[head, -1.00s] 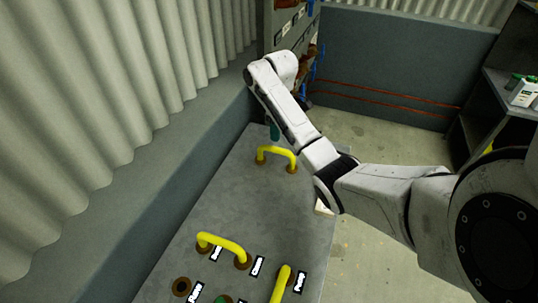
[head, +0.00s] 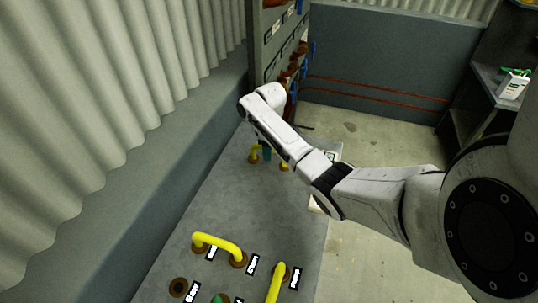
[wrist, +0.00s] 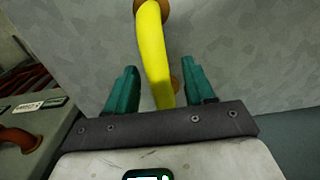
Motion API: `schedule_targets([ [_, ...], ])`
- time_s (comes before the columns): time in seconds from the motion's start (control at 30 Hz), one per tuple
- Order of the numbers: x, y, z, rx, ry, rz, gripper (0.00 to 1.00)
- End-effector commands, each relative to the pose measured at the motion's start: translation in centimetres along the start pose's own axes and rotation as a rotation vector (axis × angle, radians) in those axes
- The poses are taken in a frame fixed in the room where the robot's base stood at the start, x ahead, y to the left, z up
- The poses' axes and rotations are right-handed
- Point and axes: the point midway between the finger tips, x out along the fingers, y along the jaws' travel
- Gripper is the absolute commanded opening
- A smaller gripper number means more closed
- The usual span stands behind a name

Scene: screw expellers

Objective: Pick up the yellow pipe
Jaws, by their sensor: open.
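The far yellow pipe (head: 254,153) is a handle-shaped bend standing on the grey panel top (head: 215,200), its two ends in brown sockets. My arm and gripper hide its middle in the head view. My gripper (head: 267,152) points down at it. In the wrist view, the yellow pipe (wrist: 153,50) runs between the two teal fingers of my open gripper (wrist: 161,70).
Two more yellow pipes, one bent (head: 218,244) and one at the front (head: 276,284), stand nearer on the panel among labels and sockets. A corrugated wall (head: 110,110) rises on the left. A rack with brown and blue parts (head: 285,50) stands behind. Open floor lies right.

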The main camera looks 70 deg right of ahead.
Motion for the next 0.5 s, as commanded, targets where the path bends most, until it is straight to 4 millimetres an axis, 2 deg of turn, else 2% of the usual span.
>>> schedule_targets([
  [0.5,0.33,-0.01,0.0,0.001,0.0,-0.001,0.53],
])
